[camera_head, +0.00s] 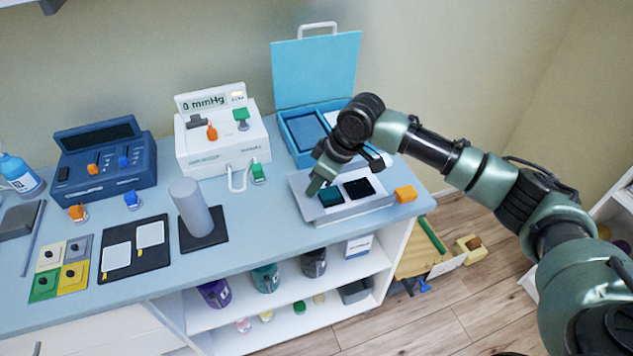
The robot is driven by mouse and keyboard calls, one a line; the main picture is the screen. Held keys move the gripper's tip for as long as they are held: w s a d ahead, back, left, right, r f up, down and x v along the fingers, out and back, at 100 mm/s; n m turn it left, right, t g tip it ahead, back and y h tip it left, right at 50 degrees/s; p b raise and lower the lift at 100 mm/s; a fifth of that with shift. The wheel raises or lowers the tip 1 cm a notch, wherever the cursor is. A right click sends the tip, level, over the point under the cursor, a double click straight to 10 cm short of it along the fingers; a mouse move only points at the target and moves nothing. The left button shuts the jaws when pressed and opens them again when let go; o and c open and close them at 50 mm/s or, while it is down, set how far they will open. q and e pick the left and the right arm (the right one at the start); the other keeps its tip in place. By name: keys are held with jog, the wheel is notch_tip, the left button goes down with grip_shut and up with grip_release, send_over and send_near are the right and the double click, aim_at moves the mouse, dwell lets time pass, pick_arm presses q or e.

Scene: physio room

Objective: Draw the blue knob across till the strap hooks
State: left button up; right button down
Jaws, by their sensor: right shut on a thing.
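My right gripper (317,186) reaches in from the right and points down at the left part of a grey tray-like unit (345,213). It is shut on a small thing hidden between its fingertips. A dark teal pad (331,197) lies right beside the fingertips, and a black pad (359,188) is to its right. I cannot make out a strap or a blue knob on this unit. My left gripper is not in view.
A white pressure device (220,145) and an open light-blue case (316,75) stand behind. A grey cylinder (191,205) stands on a dark base to the left. Flat cards and a black board (134,262) lie further left. The counter's front edge is close.

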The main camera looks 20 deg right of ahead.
jog(key=shift+r, duration=0.1)
dwell(0.5)
jog(key=d+p, duration=0.2)
jog(key=d, duration=0.5)
jog(key=shift+w+r+p, duration=0.1)
jog(key=shift+r+p, duration=0.05)
jog(key=shift+p, duration=0.2)
jog(key=d, duration=0.7)
jog(key=d+p, duration=0.1)
jog(key=d, duration=0.3)
jog(key=shift+w, duration=0.25)
jog(key=c, duration=1.3)
grip_release()
jog(key=shift+d+f, duration=0.1)
jog(key=shift+f, duration=0.1)
